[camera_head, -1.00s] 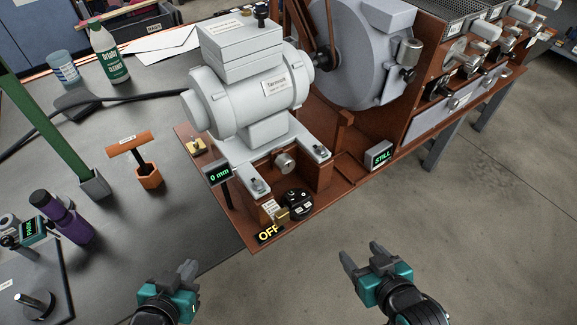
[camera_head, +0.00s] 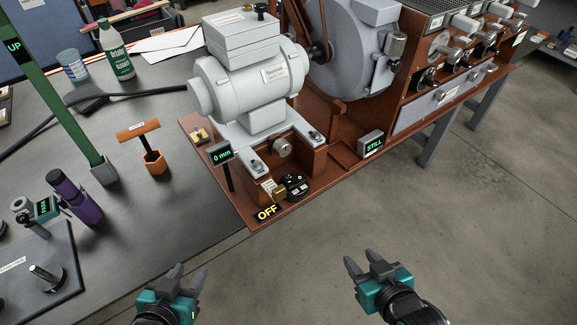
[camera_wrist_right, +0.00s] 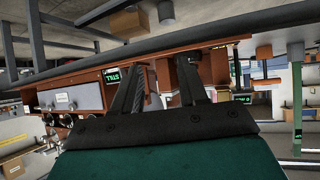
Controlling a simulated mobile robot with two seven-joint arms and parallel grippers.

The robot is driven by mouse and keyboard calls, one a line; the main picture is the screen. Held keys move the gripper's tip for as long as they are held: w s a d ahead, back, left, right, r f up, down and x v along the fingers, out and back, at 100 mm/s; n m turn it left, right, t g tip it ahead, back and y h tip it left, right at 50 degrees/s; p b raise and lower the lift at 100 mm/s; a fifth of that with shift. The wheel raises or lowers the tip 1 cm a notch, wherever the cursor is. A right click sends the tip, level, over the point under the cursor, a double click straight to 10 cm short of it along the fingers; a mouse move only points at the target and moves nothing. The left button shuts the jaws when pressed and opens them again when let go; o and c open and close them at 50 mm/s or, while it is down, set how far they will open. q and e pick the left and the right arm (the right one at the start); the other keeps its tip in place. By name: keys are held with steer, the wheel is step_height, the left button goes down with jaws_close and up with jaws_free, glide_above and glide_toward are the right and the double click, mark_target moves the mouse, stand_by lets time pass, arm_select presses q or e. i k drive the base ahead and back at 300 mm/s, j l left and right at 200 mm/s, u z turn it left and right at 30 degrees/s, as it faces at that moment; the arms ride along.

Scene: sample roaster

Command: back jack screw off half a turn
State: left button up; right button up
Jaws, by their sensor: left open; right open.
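The jack screw appears to be the round grey knob (camera_head: 282,146) on the front of the motor mount, below the grey motor (camera_head: 247,80). A small display reading "0 mm" (camera_head: 221,154) stands just left of it. My left gripper (camera_head: 186,272) is open and empty, low in the head view, in front of the bench edge. My right gripper (camera_head: 365,264) is open and empty over the floor, below and to the right of the knob. Its two dark fingers (camera_wrist_right: 158,85) show apart in the right wrist view, with nothing between them.
An "OFF" sign (camera_head: 267,213) and a black rotary switch (camera_head: 295,184) sit below the knob. A "STILL" display (camera_head: 371,143) is to the right. An orange T-handle tool (camera_head: 147,143) stands in a holder on the dark bench. The floor before the machine is clear.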

mark_target(281, 146)
steer(key=k+u, duration=0.2)
steer(key=u, duration=0.15)
steer(key=k+j+u, duration=0.1)
steer(key=u, duration=0.25)
steer(key=k+l+u, duration=0.1)
steer(key=u, duration=1.3)
steer(key=k+l, duration=0.15)
steer(key=l, duration=0.3)
steer(key=k+l, duration=0.2)
steer(key=l, duration=0.25)
steer(key=k+l, duration=0.15)
steer(key=l, duration=0.3)
steer(key=k+l, duration=0.15)
steer(key=l, duration=0.3)
steer(key=k+l, duration=0.2)
steer(key=l, duration=0.25)
steer(key=k+l, duration=0.15)
steer(key=l, duration=0.3)
steer(key=k+l+u, duration=0.1)
steer(key=l, duration=0.35)
steer(key=k+l, duration=0.25)
steer(key=l, duration=0.2)
